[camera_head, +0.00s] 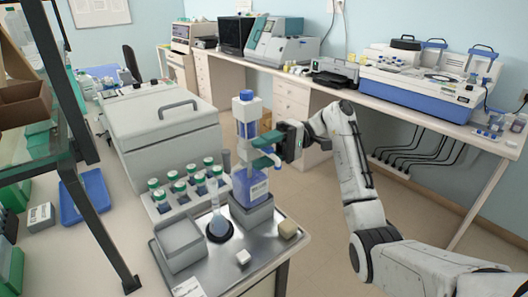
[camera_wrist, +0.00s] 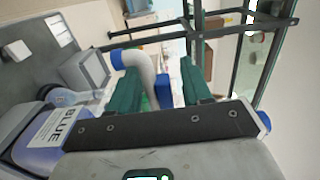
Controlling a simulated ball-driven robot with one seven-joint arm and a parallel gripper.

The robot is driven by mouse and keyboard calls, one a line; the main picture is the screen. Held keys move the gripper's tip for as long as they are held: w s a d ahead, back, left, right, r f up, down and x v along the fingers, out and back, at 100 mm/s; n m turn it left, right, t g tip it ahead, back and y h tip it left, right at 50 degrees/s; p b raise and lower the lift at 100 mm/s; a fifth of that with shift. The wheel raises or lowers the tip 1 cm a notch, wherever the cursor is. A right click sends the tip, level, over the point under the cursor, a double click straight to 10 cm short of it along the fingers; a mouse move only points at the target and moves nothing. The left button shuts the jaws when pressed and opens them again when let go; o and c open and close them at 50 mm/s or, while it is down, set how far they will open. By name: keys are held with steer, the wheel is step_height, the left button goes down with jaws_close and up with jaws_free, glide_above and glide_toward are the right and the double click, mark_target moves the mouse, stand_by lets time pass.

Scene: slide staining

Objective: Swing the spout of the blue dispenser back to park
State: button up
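The blue dispenser (camera_head: 250,187) stands on a grey block on a metal tray, with a blue cap at the top of its tall column. In the wrist view its bottle (camera_wrist: 22,148) shows at the lower left, with a label reading BLUE. The pale curved spout (camera_wrist: 138,62) lies between my gripper's two green fingers (camera_wrist: 160,80), closer to the left finger. A gap shows between the spout and the right finger. My gripper is open, and in the head view (camera_head: 264,150) it is level with the dispenser's column. Finger contact with the spout cannot be told.
A grey open box (camera_head: 180,243) and small blocks are also on the tray. Several green-capped bottles (camera_head: 173,183) stand behind. Open floor lies to the right.

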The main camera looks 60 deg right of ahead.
steer(key=b+v, duration=0.5)
steer(key=v, duration=0.5)
steer(key=shift+d, duration=0.4)
steer(key=shift+s, duration=0.1)
